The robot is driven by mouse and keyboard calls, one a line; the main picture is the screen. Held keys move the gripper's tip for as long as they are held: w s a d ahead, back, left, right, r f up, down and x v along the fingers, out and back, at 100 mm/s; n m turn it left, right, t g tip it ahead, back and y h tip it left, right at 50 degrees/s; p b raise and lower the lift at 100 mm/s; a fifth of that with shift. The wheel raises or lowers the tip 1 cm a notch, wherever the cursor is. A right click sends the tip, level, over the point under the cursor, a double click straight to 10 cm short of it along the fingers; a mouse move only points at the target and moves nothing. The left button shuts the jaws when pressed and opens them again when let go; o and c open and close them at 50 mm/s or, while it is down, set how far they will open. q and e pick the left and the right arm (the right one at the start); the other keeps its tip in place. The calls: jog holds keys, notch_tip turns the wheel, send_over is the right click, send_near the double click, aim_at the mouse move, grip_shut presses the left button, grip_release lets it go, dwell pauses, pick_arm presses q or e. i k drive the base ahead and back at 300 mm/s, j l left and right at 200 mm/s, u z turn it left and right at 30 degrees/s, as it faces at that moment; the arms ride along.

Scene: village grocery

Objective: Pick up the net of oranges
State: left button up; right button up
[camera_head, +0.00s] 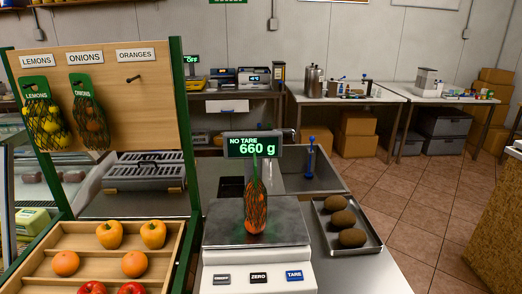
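A tall narrow net with orange contents (256,208) and a green top stands upright on the metal pan of the scale (218,236). I take it to be the net of oranges; single fruits inside cannot be made out. The scale's display (252,146) reads "NO TARE 660 g". On the wooden rack board (150,92), the peg (133,79) under the "ORANGES" label (136,55) is bare. A net of lemons (45,125) and a net of onions (91,122) hang to its left. Neither of my grippers is in view.
A metal tray (371,248) with three brown potato-like items stands right of the scale. A wooden crate (95,250) with peppers, oranges and tomatoes is at the lower left. The green rack post (185,130) rises between crate and scale. A sink (312,175) lies behind.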

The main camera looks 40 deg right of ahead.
aim_at(256, 201)
jog(key=z, duration=1.35)
